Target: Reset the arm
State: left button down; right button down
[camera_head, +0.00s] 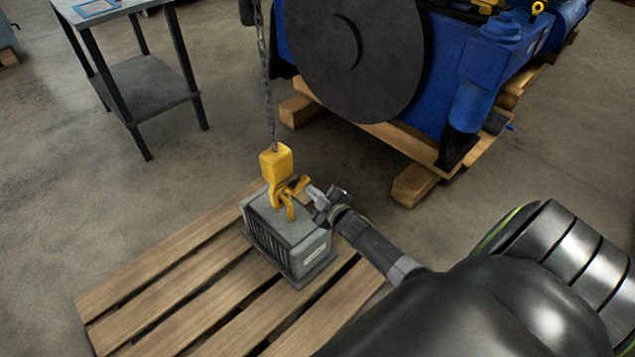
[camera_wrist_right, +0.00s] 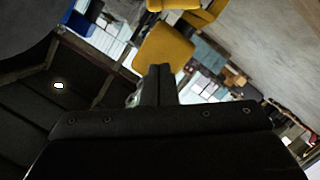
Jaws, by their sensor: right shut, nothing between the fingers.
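My right arm reaches in from the lower right in the head view. Its gripper (camera_head: 314,192) is shut and empty, close beside a yellow crane hook (camera_head: 281,190). Whether it touches the hook cannot be told. The hook hangs on a chain (camera_head: 267,80) just over a grey finned box (camera_head: 288,238) on a wooden pallet (camera_head: 170,308). Whether the hook is engaged with the box cannot be told. In the right wrist view the shut fingers (camera_wrist_right: 161,75) point up at the yellow hook block (camera_wrist_right: 163,50). My left gripper is not in view.
A large blue engine (camera_head: 480,75) with a dark round flywheel (camera_head: 355,50) stands on wooden beams (camera_head: 415,186) behind the pallet. A grey table with a lower shelf (camera_head: 150,92) stands at the upper left. The concrete floor (camera_head: 60,200) between is clear.

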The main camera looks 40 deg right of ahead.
jog(key=shift+s+r, duration=0.1)
jog(key=shift+s, duration=0.65)
